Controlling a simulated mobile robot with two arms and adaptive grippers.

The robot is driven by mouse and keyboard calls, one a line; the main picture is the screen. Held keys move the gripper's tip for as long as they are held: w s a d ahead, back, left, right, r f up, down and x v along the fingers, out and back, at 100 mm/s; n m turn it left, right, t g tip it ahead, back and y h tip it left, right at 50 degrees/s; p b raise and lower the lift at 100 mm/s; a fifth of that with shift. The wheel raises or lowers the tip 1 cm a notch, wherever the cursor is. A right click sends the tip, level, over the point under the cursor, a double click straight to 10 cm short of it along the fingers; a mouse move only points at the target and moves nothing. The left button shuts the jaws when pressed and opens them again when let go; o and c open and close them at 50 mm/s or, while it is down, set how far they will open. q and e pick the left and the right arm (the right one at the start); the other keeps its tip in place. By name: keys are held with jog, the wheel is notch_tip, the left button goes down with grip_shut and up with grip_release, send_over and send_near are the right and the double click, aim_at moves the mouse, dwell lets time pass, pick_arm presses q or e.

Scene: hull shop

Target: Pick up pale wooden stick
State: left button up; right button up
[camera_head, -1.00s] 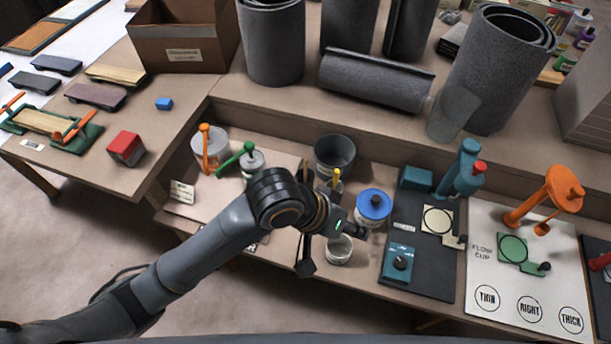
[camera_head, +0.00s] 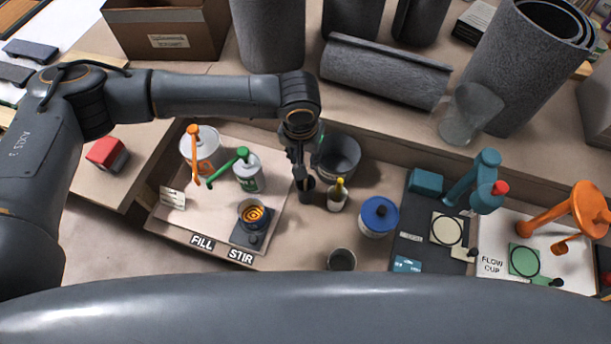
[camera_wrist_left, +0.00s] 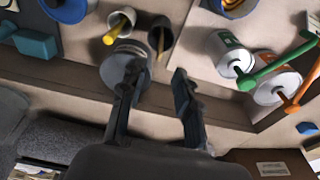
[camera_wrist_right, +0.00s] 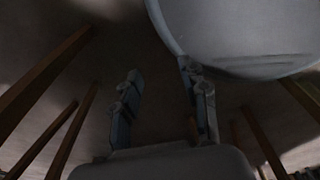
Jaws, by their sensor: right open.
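A thin, pale brown stick (camera_wrist_left: 160,42) stands in a small dark cup (camera_wrist_left: 166,22) in the left wrist view. In the head view this cup (camera_head: 306,192) is beneath my left gripper (camera_head: 298,168), and the stick is hidden behind the fingers. My left gripper (camera_wrist_left: 153,85) is open, its fingers wide apart with nothing between them; the stick is beyond the fingertips. My right gripper (camera_wrist_right: 163,82) is open and empty in its dim wrist view and is out of the head view.
A cup with a yellow-handled tool (camera_head: 337,195) stands just right of the stick's cup. A grey bucket (camera_head: 338,157) is behind them. A blue-lidded can (camera_head: 379,217) and a green-handled can (camera_head: 247,171) stand to either side. Wooden legs (camera_wrist_right: 75,125) surround my right gripper.

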pick_arm(q)
notch_tip(320, 180, down, 5)
jog(key=p, duration=0.1)
send_over(306, 184)
jog(key=f, duration=0.6)
jog(key=shift+w, duration=0.3)
grip_shut()
jog(key=shift+r, duration=0.1)
pick_arm(e)
jog(key=shift+s+r, duration=0.45)
jog(key=shift+s, duration=0.3)
